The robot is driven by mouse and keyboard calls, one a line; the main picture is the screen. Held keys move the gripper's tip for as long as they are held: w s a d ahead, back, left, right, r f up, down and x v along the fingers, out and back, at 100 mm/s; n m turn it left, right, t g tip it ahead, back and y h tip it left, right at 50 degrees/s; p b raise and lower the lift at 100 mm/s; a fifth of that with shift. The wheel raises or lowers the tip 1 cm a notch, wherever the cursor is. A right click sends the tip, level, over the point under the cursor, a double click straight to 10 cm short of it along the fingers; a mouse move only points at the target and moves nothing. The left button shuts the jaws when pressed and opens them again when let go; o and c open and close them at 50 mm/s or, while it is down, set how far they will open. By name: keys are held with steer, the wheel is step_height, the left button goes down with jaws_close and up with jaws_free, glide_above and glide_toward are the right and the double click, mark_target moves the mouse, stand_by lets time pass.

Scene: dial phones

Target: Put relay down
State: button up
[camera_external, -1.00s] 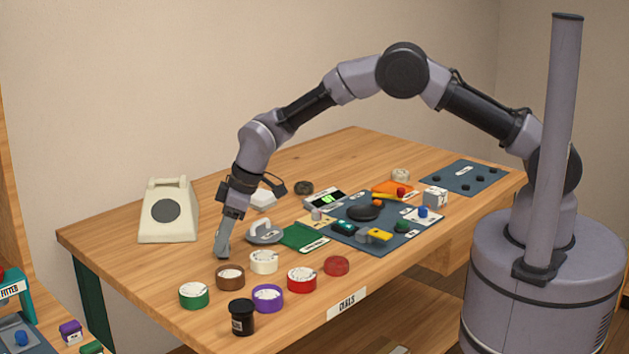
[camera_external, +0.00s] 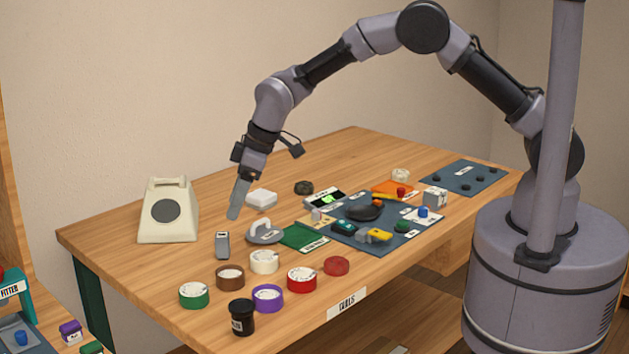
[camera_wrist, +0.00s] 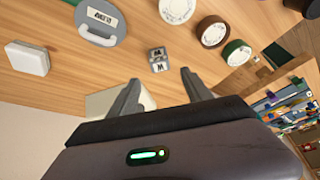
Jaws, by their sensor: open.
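The relay, a small grey block (camera_external: 222,245), stands on the wooden table between the cream phone and the brown-rimmed dial. It also shows in the wrist view (camera_wrist: 158,60) with pale labels on it, beyond the fingertips. My gripper (camera_external: 236,212) is above the table, up and slightly right of the relay, and apart from it. In the wrist view its two fingers (camera_wrist: 160,80) are spread with nothing between them.
A cream phone (camera_external: 167,212) stands to the left. Dials in brown (camera_external: 230,278), white (camera_external: 264,262), green (camera_external: 194,296), purple (camera_external: 267,299) and red (camera_external: 301,280) lie near the front edge. A grey disc with a handle (camera_external: 264,233) lies right of the relay.

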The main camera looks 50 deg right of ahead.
steer(key=s+d+r+m+t, duration=0.1)
steer(key=s+d+r+m, duration=0.3)
steer(key=s+d+r, duration=0.5)
steer(key=s+d+r+m+t, duration=0.1)
steer(key=s+d+r+m, duration=0.3)
steer(key=d+r, duration=0.8)
steer(key=s+d+m, duration=0.2)
steer(key=s+d, duration=0.2)
steer(key=s, duration=0.5)
steer(key=s+d+f+m+h, duration=0.1)
steer(key=s+d+m, duration=0.2)
steer(key=s, duration=0.6)
steer(key=shift+s+d+f+t, duration=0.15)
steer(key=shift+s+d+t, duration=0.2)
steer(key=shift+d, duration=0.65)
step_height(320, 180, down, 11)
steer(key=b, duration=1)
steer(key=shift+r, duration=0.2)
